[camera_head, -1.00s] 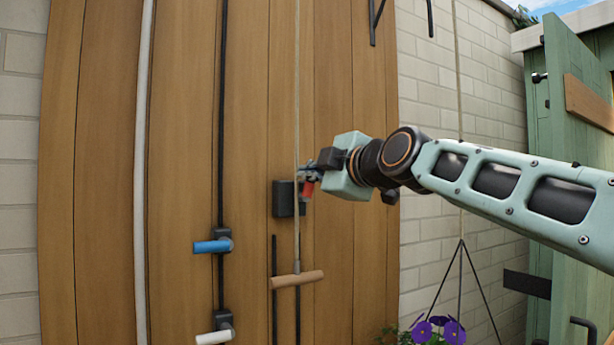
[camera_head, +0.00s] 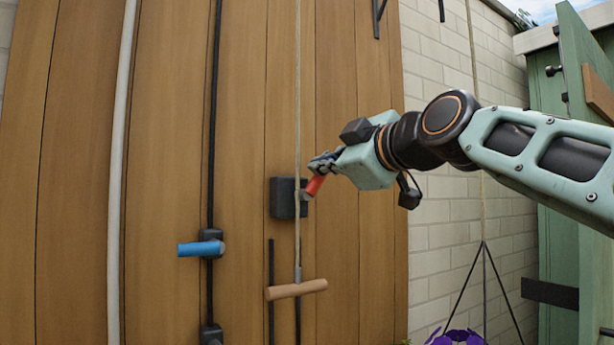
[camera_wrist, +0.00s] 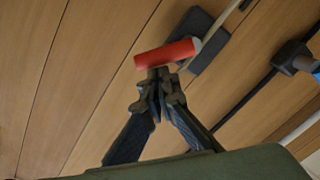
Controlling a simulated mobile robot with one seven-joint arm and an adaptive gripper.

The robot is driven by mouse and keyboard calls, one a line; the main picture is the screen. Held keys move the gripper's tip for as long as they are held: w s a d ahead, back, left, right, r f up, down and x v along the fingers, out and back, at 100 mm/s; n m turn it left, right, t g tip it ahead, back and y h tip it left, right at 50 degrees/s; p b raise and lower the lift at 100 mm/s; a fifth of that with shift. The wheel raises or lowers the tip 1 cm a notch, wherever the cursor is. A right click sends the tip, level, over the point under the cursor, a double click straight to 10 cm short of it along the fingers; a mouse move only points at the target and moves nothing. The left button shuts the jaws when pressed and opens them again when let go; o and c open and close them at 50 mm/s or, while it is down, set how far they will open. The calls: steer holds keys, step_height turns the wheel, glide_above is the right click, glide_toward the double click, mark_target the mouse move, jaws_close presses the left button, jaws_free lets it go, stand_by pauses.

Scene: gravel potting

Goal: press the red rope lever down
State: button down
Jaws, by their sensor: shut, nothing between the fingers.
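The red rope lever (camera_head: 314,186) sticks out from a dark box (camera_head: 285,198) on the wooden wall, beside the hanging rope. In the wrist view the red lever (camera_wrist: 167,54) lies across the fingertips, with its grey joint at the dark mount (camera_wrist: 205,38). My gripper (camera_head: 322,166) is shut and empty, at the upper outer end of the lever in the head view. In the wrist view my gripper's fingertips (camera_wrist: 160,77) meet or nearly meet the lever; exact contact is hard to tell.
A blue lever (camera_head: 200,248) is mounted lower left, with another dark mount (camera_head: 211,335) below it. A wooden handle (camera_head: 297,290) hangs on the rope below the red lever. Purple flowers (camera_head: 458,338) hang at lower right. A green door (camera_head: 575,190) stands at right.

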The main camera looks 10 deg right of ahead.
steer(key=d+f+m, duration=0.1)
steer(key=m, duration=0.2)
steer(key=d+m+b, duration=0.1)
steer(key=m, duration=0.2)
steer(key=w+d+f+m, duration=0.1)
steer(key=m, duration=0.1)
steer(key=shift+d+f+m+y+b, duration=0.25)
steer(key=shift+f+m+y+b, duration=0.05)
steer(key=shift+f+m+b, duration=0.1)
steer(key=shift+d, duration=0.1)
stand_by(0.5)
